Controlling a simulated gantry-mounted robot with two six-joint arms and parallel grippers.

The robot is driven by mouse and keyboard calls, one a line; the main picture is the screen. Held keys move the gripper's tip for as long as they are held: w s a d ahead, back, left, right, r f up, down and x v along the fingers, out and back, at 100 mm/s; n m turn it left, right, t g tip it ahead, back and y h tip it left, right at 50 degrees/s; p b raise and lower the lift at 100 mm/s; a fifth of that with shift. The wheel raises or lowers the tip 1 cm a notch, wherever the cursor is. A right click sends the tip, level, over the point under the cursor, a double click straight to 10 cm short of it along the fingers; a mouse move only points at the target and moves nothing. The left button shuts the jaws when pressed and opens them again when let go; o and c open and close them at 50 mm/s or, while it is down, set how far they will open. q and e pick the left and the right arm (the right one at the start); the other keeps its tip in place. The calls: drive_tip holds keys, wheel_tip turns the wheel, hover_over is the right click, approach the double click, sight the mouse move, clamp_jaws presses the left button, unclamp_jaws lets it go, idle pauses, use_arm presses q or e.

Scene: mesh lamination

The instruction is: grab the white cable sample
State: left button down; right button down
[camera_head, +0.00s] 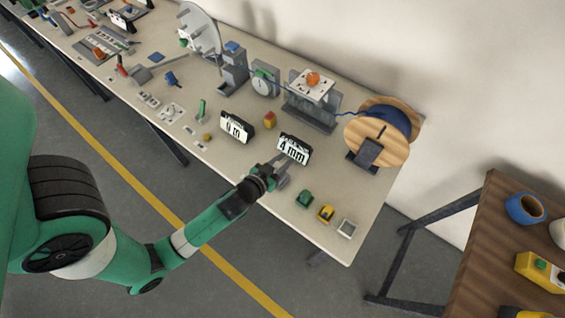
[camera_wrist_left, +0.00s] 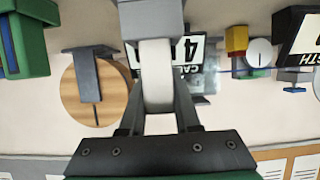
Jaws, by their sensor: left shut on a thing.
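The white cable sample (camera_wrist_left: 156,72) shows in the left wrist view as a smooth white piece between the fingers of my left gripper (camera_wrist_left: 157,95). The gripper is shut on it, and a grey block hides its far end. In the head view my left gripper (camera_head: 281,167) is over the near side of the long bench, just in front of the "4 mm" sign (camera_head: 294,148). The sample is too small to make out there. My right gripper is in neither view.
A wooden spool of blue cable (camera_head: 378,132) stands at the bench's right end. Green (camera_head: 304,199) and yellow (camera_head: 326,213) blocks sit right of my gripper. Another black-and-white sign (camera_head: 237,127) stands to the left. A brown table (camera_head: 500,215) is at far right.

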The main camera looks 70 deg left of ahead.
use_arm(q)
drive_tip(key=s+d+r+p, duration=0.3)
drive_tip(key=s+r+p, duration=0.1)
drive_tip(key=s+r, duration=0.7)
drive_tip(key=shift+s+d, duration=0.25)
drive_tip(key=shift+s, duration=1.05)
